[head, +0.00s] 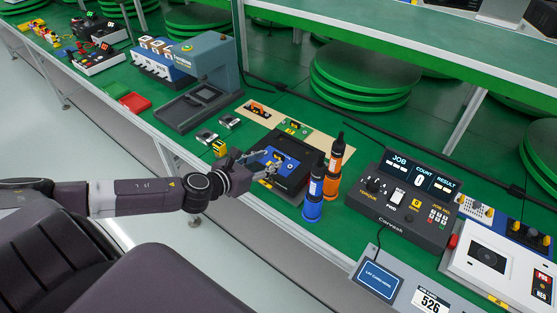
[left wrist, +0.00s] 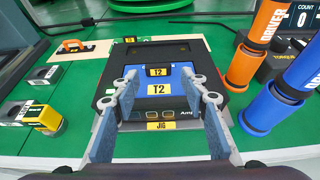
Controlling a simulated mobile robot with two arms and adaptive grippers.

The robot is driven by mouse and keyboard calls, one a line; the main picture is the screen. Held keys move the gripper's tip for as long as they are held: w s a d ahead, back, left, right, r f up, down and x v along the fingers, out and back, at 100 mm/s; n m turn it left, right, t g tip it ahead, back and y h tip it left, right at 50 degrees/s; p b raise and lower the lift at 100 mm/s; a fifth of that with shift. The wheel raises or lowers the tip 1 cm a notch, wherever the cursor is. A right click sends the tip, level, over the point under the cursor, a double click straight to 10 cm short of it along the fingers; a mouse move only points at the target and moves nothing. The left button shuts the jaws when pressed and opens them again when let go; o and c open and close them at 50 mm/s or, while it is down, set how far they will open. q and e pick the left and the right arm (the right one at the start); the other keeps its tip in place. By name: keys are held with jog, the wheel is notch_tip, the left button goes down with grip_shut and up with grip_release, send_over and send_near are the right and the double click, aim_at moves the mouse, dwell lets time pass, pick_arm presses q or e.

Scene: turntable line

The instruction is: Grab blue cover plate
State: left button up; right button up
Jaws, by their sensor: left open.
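The blue cover plate (left wrist: 160,103), with a yellow T2 label, lies on a black unit on the jig; it also shows in the head view (head: 279,157). The black unit (left wrist: 182,48) sits behind a yellow JIG label (left wrist: 160,126). My left gripper (left wrist: 160,85) is open, with one finger at each side of the blue plate. Whether the fingers touch the plate I cannot tell. In the head view my left gripper (head: 257,166) reaches over the unit's left part and partly hides the plate. My right gripper is not in view.
An orange driver (head: 336,158) and a blue driver (head: 313,196) stand upright close to the right of the unit. A yellow-and-black block (head: 219,147) lies to its left. A beige mat (head: 318,140) lies behind. A control box (head: 411,205) stands farther right.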

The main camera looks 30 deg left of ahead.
aim_at(277, 156)
pick_arm(q)
jog(key=p+x, duration=0.1)
jog(key=x, duration=0.2)
jog(key=shift+w+a+f, duration=0.15)
jog(key=shift+w, duration=0.15)
jog(key=shift+w+f, duration=0.35)
jog(key=shift+w, duration=0.25)
jog(key=c, duration=1)
